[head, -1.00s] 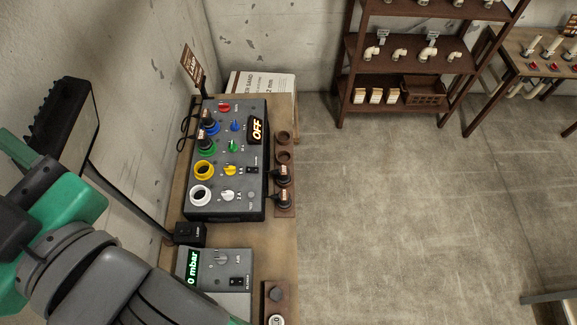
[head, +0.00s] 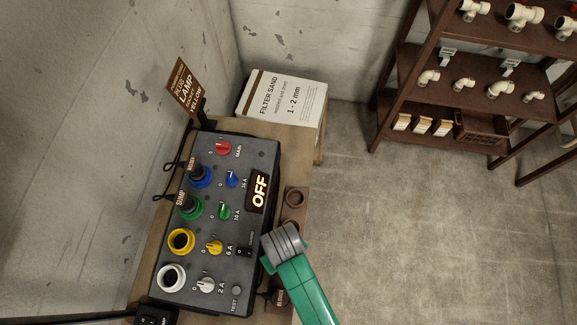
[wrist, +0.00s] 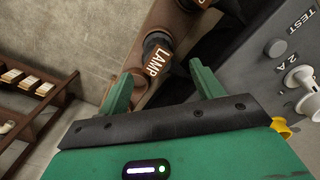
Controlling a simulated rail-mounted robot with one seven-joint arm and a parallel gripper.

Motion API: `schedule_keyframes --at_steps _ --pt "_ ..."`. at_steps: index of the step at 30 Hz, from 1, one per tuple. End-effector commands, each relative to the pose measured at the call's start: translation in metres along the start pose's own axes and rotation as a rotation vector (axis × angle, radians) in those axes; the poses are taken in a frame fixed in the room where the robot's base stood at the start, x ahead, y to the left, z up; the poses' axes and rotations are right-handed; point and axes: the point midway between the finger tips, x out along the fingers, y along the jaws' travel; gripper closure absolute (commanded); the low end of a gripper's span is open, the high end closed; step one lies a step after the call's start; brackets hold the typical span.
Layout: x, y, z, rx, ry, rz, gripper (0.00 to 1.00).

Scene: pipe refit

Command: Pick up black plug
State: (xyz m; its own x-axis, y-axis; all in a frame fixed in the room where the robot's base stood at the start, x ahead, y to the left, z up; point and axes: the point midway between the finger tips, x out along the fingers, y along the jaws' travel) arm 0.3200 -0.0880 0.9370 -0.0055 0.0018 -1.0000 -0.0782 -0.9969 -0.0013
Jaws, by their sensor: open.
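A black plug (wrist: 157,48) with a LAMP label stands in a brown holder strip (wrist: 180,22) in the wrist view. My gripper (wrist: 161,71) is open and empty. Its two green fingers lie on either side of the plug's lower part in the picture; I cannot tell whether they touch it. A second labelled plug (wrist: 197,4) shows at the top edge of the wrist view. In the head view, one dark plug (head: 279,297) shows beside my green arm, which covers part of the holder strip (head: 297,210).
The control panel (head: 240,160) has plugs in its blue (head: 201,178) and green (head: 188,208) sockets. The yellow (head: 181,241) and white (head: 171,277) sockets are empty. The display (head: 259,192) reads OFF. A sign (head: 185,88) stands behind; a shelf (head: 440,75) is right.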

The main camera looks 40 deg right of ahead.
Motion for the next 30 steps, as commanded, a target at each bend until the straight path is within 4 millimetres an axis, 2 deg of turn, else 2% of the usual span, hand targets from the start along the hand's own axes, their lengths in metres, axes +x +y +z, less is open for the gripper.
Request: schedule_keyframes --at_steps 4,8,15,18,24,26,30 --pt "0.019 0.0 0.0 0.0 0.0 0.0 0.34" --pt "0.025 0.001 -0.001 0.0 0.003 0.001 0.34" --pt "0.065 0.004 0.0 -0.001 0.003 0.001 0.34" --pt "0.073 0.004 0.0 -0.001 0.005 0.001 0.34" --pt "0.073 0.004 0.0 -0.001 0.005 0.001 0.34" --pt "0.073 0.004 0.0 0.0 0.005 0.001 0.44" --pt "0.073 0.004 0.0 0.0 0.005 0.001 0.71"
